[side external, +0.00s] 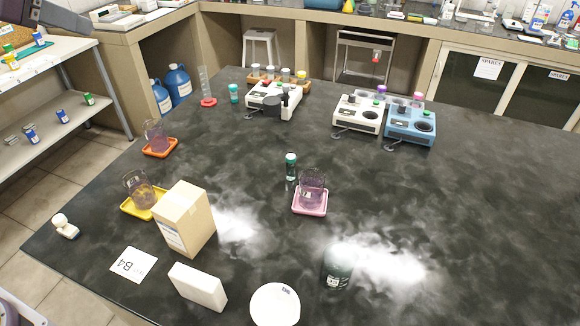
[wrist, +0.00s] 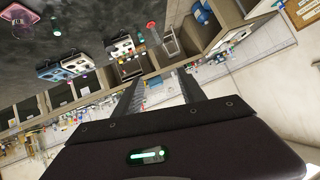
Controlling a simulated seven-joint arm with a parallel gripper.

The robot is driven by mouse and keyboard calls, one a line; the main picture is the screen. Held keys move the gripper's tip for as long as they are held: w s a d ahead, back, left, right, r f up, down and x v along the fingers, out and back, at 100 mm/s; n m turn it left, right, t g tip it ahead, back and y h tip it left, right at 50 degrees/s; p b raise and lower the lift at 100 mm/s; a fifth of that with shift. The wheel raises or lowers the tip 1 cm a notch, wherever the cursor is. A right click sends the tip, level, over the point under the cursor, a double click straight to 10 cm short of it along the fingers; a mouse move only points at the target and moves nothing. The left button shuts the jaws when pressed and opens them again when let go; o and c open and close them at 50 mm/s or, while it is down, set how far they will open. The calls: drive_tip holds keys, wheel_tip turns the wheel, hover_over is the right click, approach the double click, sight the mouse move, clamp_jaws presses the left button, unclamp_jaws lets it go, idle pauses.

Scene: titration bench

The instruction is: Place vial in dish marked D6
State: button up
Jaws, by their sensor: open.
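A cardboard box (side external: 186,222), a white block (side external: 198,287) and a card reading B4 (side external: 127,265) are at front left. A pink tray (side external: 310,210) holds a beaker. White mist surrounds a dark green jar (side external: 337,272). The bench's right side is clear.

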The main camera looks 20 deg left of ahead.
drive_tip(key=w+d+r+m+t+h, duration=0.1)
drive_tip(key=w+d+r+t, duration=0.1)
drive_tip(key=w, duration=0.4)
drive_tip(key=w+d+r+m+t+h, duration=0.2)
drive_tip(key=w+d, duration=0.1)
drive_tip(key=w, duration=0.3)
drive_tip(key=m+g+h, duration=0.7)
drive_tip(key=m+h, duration=0.1)
drive_tip(key=h, duration=0.3)
hover_over(287, 161)
drive_tip(key=s+a, duration=0.1)
drive_tip(key=a, duration=0.1)
wheel_tip(287, 161, down, 14)
drive_tip(key=shift+n+t, duration=0.3)
drive_tip(key=f, duration=2.6)
drive_tip(key=shift+s+f, duration=0.1)
drive_tip(key=shift+s, duration=0.1)
drive_tip(key=x, duration=0.4)
drive_tip(key=f+x, duration=0.1)
drive_tip(key=x, duration=0.1)
drive_tip(key=shift+w+a+f, duration=0.1)
drive_tip(key=shift+f, duration=0.1)
drive_tip(key=shift+w+d+f, duration=0.15)
drive_tip(key=shift+w+d, duration=0.15)
clamp_jaws()
